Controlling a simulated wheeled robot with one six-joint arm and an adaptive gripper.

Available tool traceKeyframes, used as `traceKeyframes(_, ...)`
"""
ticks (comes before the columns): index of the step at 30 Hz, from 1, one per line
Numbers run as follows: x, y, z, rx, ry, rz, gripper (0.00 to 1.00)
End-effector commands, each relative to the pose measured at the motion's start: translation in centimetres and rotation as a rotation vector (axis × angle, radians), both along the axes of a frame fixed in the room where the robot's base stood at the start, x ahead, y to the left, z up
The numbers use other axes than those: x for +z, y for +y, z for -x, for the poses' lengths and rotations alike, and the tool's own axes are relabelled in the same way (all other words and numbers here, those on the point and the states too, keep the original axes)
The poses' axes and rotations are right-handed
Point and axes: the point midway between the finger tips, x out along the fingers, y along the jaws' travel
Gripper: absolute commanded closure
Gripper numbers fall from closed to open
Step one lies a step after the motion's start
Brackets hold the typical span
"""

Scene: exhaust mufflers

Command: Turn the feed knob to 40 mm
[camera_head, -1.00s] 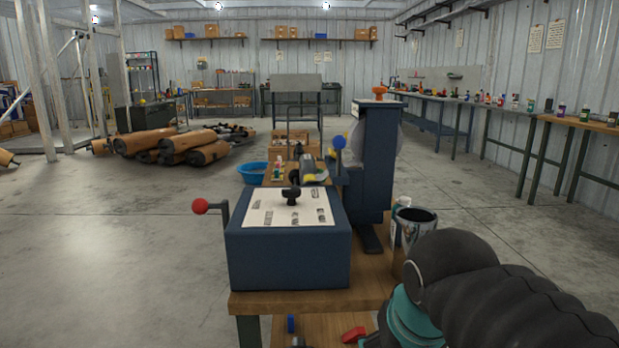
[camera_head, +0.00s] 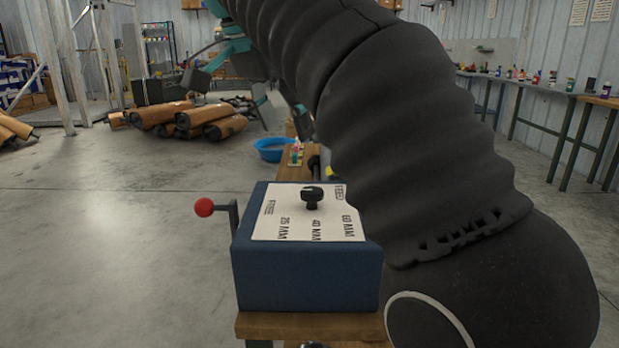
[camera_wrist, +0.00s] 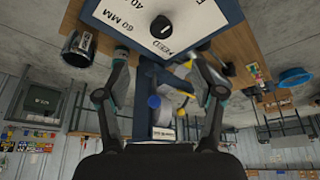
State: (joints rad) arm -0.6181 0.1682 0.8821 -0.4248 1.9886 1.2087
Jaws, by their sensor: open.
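The black feed knob (camera_head: 312,196) stands on the white label plate (camera_head: 270,215) on top of the blue box (camera_head: 300,275). The knob also shows at the top of the wrist view (camera_wrist: 161,26), with a small white mark whose exact setting I cannot tell. My gripper (camera_wrist: 157,60) is open and empty, its fingers spread, apart from the knob. In the head view my arm reaches to the upper left, beyond the box.
A red-balled crank (camera_head: 205,207) sticks out at the box's left. The box sits on a wooden bench (camera_head: 310,327). My arm hides the right of the bench there. A metal can (camera_wrist: 78,45) and a blue basin (camera_wrist: 295,77) show in the wrist view.

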Motion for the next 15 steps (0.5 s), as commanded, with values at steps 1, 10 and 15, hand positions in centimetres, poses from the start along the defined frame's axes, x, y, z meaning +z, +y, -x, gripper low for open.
traceKeyframes(1,0.2,0.2,-0.1,-0.012,-0.002,-0.001,0.33)
traceKeyframes(10,-1.0,-0.5,-0.6,-0.04,-0.002,0.001,0.33)
traceKeyframes(15,-3.1,-1.2,-1.2,-0.041,0.0,0.002,0.33)
